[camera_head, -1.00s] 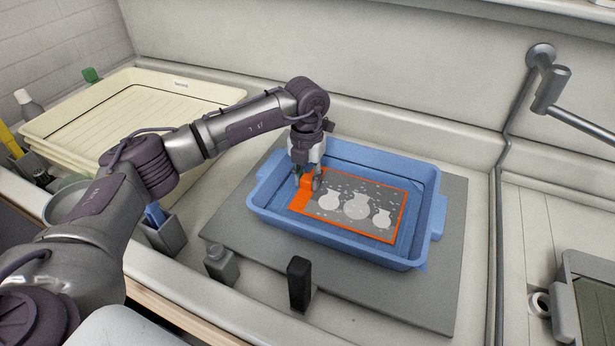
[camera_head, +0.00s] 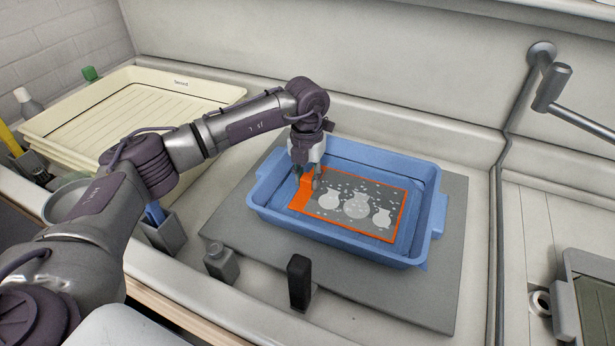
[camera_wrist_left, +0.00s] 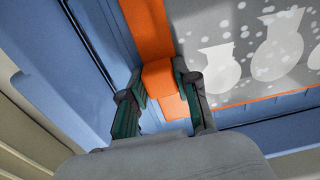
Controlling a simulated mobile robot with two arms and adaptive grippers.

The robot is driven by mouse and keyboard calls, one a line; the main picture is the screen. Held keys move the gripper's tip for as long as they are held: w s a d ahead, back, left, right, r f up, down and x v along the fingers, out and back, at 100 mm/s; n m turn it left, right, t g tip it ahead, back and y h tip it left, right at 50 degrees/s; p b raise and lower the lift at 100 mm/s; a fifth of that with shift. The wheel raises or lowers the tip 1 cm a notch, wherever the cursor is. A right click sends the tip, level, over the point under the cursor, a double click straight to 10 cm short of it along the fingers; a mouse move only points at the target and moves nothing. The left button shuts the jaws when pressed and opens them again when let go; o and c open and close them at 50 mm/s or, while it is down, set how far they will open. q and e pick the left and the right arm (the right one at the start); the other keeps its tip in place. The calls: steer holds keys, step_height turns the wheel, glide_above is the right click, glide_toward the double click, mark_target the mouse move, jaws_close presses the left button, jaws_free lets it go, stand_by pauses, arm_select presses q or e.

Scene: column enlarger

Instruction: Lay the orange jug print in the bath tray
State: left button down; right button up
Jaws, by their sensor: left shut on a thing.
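The orange jug print (camera_head: 397,222) is a dark grey sheet with an orange border and several pale jug shapes. It lies within the walls of the blue bath tray (camera_head: 437,215). My left gripper (camera_head: 307,181) is at the print's left end, inside the tray. In the left wrist view the left gripper (camera_wrist_left: 158,82) is shut on a raised orange part of the print (camera_wrist_left: 150,35). Whether the whole sheet touches the tray floor I cannot tell. My right gripper is not in view.
The bath tray stands on a grey mat (camera_head: 400,295). A black upright block (camera_head: 299,283) and a small grey bottle (camera_head: 221,264) stand at its front. Cream trays (camera_head: 130,105) are stacked at the left. A grey pipe (camera_head: 497,230) runs down on the right.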

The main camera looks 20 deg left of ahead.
arm_select(q)
steer(key=shift+f, duration=0.15)
steer(key=c, duration=0.8)
jaws_free()
steer(key=shift+o, duration=0.2)
steer(key=shift+r, duration=0.2)
steer(key=shift+r+p, duration=2.6)
steer(key=shift+r, duration=1.2)
step_height(320, 180, up, 12)
steer(key=shift+a, duration=0.15)
